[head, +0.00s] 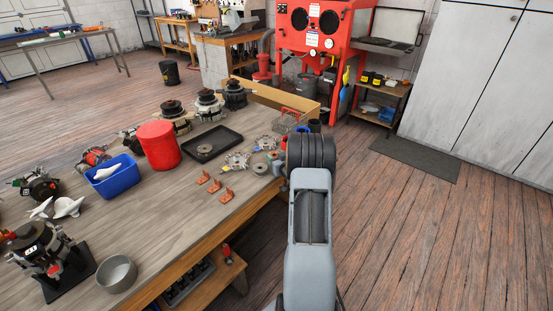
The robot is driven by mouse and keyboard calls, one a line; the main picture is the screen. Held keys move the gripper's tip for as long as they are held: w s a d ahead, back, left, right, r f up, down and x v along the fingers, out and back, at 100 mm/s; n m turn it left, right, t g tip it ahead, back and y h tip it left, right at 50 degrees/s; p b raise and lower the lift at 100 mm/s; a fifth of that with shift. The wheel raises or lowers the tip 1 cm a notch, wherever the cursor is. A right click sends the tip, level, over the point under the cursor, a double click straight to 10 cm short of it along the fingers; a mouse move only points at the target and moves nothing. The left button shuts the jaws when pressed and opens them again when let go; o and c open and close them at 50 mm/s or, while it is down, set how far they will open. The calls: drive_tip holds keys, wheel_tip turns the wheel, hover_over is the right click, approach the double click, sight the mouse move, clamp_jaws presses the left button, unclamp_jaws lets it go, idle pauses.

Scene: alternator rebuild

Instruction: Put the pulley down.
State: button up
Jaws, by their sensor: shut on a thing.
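My arm reaches up from the bottom of the head view and ends in a dark ribbed joint at the right edge of the workbench (165,222). My gripper is hidden beyond that joint, so its jaws and anything in them do not show. I cannot make out the pulley for sure. Small round metal parts (260,168) lie on the bench just left of my arm. A black tray (229,134) holds one small round part (204,149).
Several alternators stand along the bench's back, near a red canister (158,145) and a blue bin (111,178). Orange brackets (215,186) lie near the front edge, and a grey bowl (116,273) at the front left. Bare bench lies between bowl and brackets.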

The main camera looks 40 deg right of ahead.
drive_tip(key=shift+f, duration=0.25)
drive_tip(key=o, duration=1)
